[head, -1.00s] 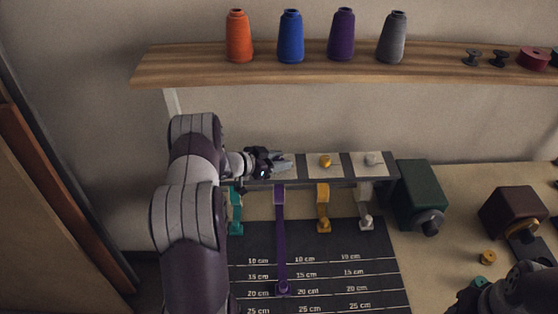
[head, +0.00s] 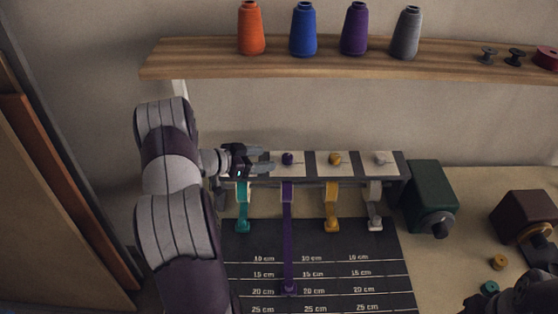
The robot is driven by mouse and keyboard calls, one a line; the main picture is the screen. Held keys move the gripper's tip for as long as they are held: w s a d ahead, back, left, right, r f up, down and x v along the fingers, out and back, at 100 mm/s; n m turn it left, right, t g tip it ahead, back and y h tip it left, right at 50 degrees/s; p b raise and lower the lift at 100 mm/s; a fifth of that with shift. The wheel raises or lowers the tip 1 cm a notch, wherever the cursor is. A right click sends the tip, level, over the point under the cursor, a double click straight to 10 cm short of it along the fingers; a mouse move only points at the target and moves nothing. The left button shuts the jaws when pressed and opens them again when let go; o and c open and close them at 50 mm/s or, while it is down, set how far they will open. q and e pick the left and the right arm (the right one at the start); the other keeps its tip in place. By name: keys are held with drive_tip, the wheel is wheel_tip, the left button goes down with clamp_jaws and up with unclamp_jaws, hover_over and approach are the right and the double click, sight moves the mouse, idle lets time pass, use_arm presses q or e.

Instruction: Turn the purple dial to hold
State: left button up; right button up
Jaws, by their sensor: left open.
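The purple dial (head: 288,158) is a small knob on a pale square of the rail. A purple ribbon (head: 288,235) hangs below it onto the dark measuring mat (head: 390,240), its end near the 20 cm line. My left gripper (head: 264,164) is open and empty, just left of the purple dial and apart from it, over the rail's left end. It hides whatever sits there above the teal ribbon (head: 242,205). I cannot make out a pointer or a hold mark on the dial. A dark part of my right arm shows at bottom right; its jaws cannot be made out.
A yellow dial (head: 335,158) and a white dial (head: 381,158) stand to the right on the rail. A green box (head: 431,190) and a brown box (head: 526,215) stand further right. A wooden shelf (head: 200,63) with thread cones runs above.

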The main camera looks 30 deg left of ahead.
use_arm(q)
drive_tip(key=shift+v, duration=1.6)
